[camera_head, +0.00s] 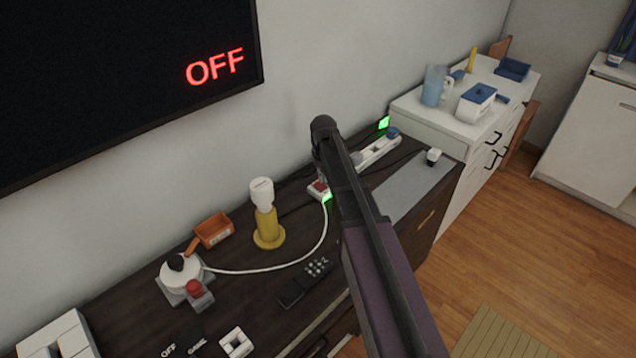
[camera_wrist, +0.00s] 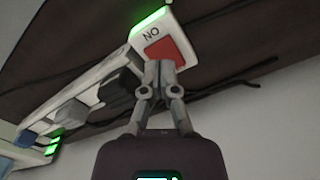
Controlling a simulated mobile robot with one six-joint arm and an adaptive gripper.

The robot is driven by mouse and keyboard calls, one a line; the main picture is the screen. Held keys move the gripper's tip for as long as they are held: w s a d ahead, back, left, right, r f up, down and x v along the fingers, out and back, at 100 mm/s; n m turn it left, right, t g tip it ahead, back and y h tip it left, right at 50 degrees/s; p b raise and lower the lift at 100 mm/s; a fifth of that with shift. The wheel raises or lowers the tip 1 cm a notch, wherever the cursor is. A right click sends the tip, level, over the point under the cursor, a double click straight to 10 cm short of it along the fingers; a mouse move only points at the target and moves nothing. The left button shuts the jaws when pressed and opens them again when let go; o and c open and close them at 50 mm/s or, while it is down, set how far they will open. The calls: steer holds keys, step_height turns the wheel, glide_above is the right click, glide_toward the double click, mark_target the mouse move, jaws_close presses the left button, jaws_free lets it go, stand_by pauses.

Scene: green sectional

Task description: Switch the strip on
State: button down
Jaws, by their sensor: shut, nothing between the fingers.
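The white power strip (camera_head: 378,152) lies along the wall on the dark cabinet; my arm hides its middle in the head view. In the wrist view the strip (camera_wrist: 92,75) runs diagonally with dark plugs in it. At its near end is a red switch (camera_wrist: 165,50), also visible in the head view (camera_head: 318,187), beside lettering that reads "NO" from this angle. A green light (camera_wrist: 150,18) glows at that end. My gripper (camera_wrist: 160,68) is shut and empty, its fingertips at the switch's lower edge; I cannot tell whether they touch it.
The wall screen (camera_head: 120,80) reads "OFF" in red. A yellow-based lamp (camera_head: 267,232), an orange tray (camera_head: 213,230) and a remote (camera_head: 305,282) stand left of my arm. A white cable (camera_head: 290,268) crosses the top. A grey mat (camera_head: 412,185) lies to the right.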

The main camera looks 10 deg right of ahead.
mark_target(323, 188)
steer(key=shift+r+p, duration=1.9)
steer(key=shift+r, duration=0.25)
steer(key=shift+s, duration=0.1)
